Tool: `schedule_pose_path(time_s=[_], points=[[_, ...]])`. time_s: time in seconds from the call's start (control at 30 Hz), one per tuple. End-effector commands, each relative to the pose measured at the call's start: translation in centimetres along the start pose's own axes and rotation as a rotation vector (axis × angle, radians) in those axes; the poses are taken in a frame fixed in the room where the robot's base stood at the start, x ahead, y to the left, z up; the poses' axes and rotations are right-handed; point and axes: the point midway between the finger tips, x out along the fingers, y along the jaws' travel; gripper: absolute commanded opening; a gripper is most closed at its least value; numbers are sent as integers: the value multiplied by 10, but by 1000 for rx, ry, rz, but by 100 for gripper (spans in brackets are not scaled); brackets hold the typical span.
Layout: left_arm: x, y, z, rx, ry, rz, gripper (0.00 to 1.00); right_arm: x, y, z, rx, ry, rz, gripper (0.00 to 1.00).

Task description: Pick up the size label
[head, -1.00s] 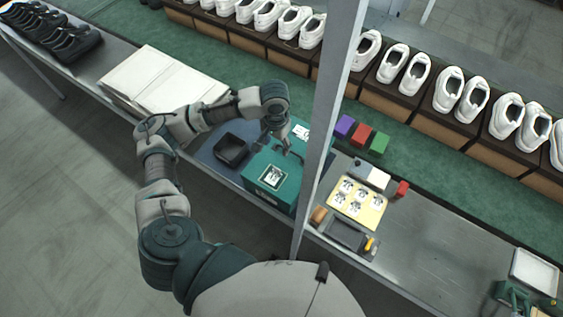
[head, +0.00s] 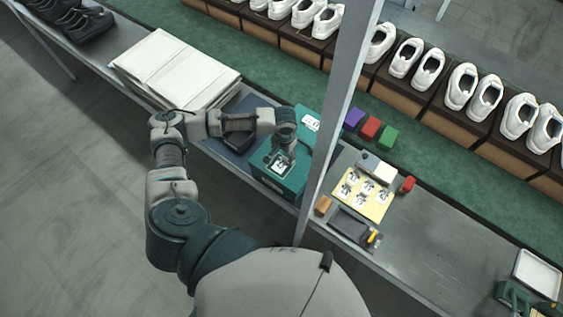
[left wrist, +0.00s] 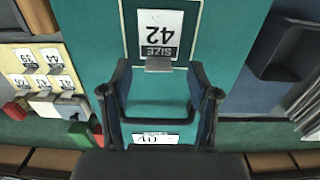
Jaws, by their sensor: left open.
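The size label (head: 278,168) is a white card on top of a green box (head: 268,183). In the left wrist view this label (left wrist: 160,28) reads SIZE 42 upside down, inside a thin pale outline, with a small grey tab at its edge. My left gripper (head: 284,160) is over the box top, partly covering the label in the head view. In the left wrist view its fingers (left wrist: 160,78) are spread and empty, one on each side of the tab. I cannot tell whether they touch the box. A second label (left wrist: 155,139), marked 40, lies beyond the gripper.
A grey post (head: 338,110) stands just right of the box. A yellow sheet (head: 378,208) of labels lies beyond it, near purple, red and green blocks (head: 370,127). A dark tray (head: 236,146) and white boards (head: 175,68) lie left. Shoes line the back.

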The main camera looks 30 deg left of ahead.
Motion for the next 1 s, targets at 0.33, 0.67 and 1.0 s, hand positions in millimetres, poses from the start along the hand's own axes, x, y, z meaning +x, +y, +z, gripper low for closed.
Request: schedule_pose_path(time_s=[0.33, 0.67, 1.0], points=[[18, 0, 0, 1, 2, 1, 60, 0, 0, 0, 0, 0, 0, 40], [18, 0, 0, 0, 1, 1, 20, 0, 0, 0, 0, 0, 0, 40], [15, 0, 0, 0, 2, 1, 20, 0, 0, 0, 0, 0, 0, 40]])
